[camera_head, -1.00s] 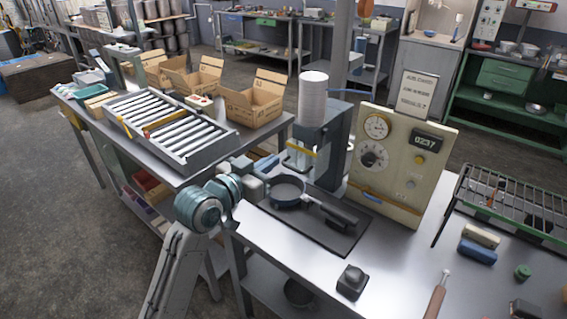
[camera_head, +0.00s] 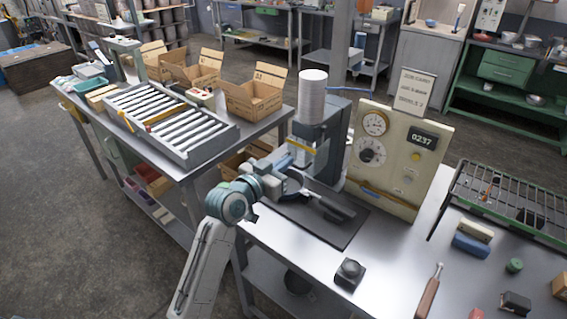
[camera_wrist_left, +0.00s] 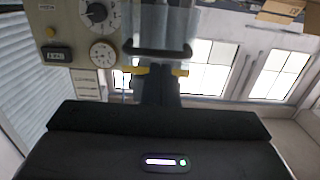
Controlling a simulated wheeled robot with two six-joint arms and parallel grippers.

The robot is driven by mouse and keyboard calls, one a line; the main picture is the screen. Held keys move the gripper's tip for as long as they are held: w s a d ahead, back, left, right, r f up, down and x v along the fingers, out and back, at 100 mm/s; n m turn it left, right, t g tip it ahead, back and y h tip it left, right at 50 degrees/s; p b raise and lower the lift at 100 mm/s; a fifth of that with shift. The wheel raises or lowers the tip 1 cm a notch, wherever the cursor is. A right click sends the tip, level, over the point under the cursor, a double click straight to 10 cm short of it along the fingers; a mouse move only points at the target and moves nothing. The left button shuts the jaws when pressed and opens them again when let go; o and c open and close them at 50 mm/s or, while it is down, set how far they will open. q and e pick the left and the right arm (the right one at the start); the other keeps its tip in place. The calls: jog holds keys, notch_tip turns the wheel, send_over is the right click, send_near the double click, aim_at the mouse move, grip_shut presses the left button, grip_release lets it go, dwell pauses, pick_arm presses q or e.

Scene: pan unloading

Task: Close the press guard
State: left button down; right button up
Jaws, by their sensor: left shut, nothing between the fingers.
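The press (camera_head: 334,135) stands on the bench with a white cylinder (camera_head: 313,88) on top. Its clear guard (camera_head: 322,153) has a yellow bar (camera_head: 303,147) across its front. My left gripper (camera_head: 286,178) is shut and empty, in front of the press and below the yellow bar. It partly hides a dark pan (camera_head: 297,187) on the mat under the press. In the left wrist view, the shut fingers (camera_wrist_left: 158,88) point up toward the yellow bar (camera_wrist_left: 180,71), which shows on both sides of them. I cannot tell whether they touch it. My right gripper is out of view.
A cream control panel (camera_head: 397,160) stands right of the press. A black button box (camera_head: 348,273) sits near the bench's front edge. A wire rack (camera_head: 510,205) and small blocks lie to the right. A roller conveyor (camera_head: 170,125) and cardboard boxes (camera_head: 254,98) are at left.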

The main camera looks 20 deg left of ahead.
pick_arm(q)
notch_tip(320, 180, down, 11)
jog(key=b, duration=0.8)
jog(key=shift+s, duration=0.1)
jog(key=shift+r, duration=0.1)
